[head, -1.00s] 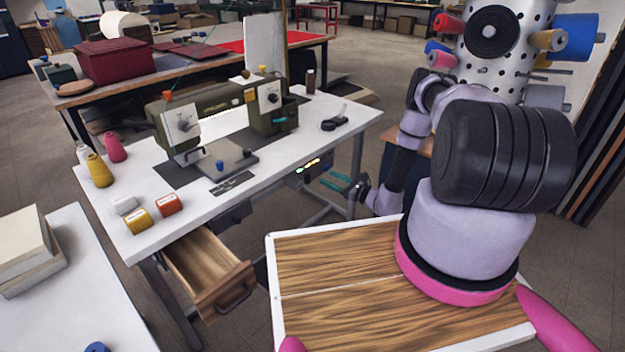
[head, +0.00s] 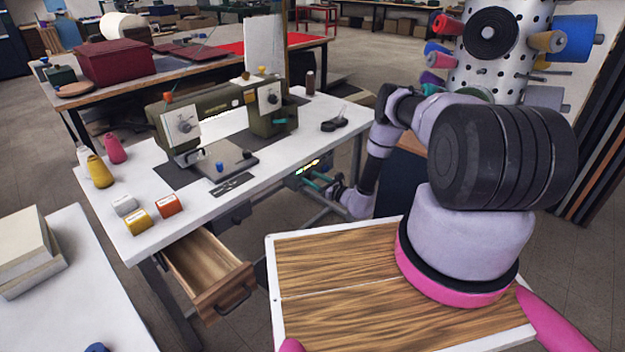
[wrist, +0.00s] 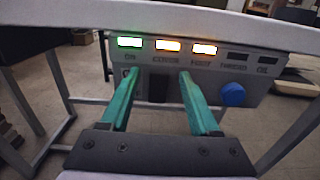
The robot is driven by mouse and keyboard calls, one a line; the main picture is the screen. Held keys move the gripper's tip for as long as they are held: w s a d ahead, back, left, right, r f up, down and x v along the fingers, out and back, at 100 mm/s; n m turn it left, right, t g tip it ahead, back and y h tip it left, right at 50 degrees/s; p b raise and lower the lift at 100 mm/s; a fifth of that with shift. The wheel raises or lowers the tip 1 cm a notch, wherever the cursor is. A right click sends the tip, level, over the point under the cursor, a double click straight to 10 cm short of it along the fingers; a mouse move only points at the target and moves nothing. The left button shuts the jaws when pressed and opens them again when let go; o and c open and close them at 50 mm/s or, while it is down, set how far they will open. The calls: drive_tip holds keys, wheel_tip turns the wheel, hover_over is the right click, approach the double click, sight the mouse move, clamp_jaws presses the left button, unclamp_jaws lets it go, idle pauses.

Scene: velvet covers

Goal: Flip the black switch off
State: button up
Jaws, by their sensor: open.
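The black switch (wrist: 158,87) is on the front of a grey control panel (wrist: 268,78) under the table edge in the wrist view. The switch shows between my gripper's two teal fingers. My gripper (wrist: 161,76) is open and empty, its fingertips close to the panel face, one on each side of the switch; I cannot tell whether they touch anything. The panel's green light (wrist: 130,42) marked ON is lit. In the head view the panel (head: 303,176) is partly hidden by my gripper (head: 308,180), and the switch is too small to make out.
A blue knob (wrist: 232,94) sticks out just right of the fingers. Two orange lights are lit and two others are dark. The white sewing table (head: 190,212) overhangs the panel. An open drawer (head: 215,280) juts out at left. Table legs stand nearby.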

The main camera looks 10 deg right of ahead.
drive_tip(key=shift+w+a, duration=0.1)
clamp_jaws()
drive_tip(key=shift+f+t+y, duration=0.25)
drive_tip(key=shift+t+y, duration=0.05)
drive_tip(key=shift+t, duration=0.1)
drive_tip(key=shift+s+f+t+y, duration=0.15)
drive_tip(key=shift+s+t+y, duration=0.05)
drive_tip(key=shift+t+y, duration=0.35)
unclamp_jaws()
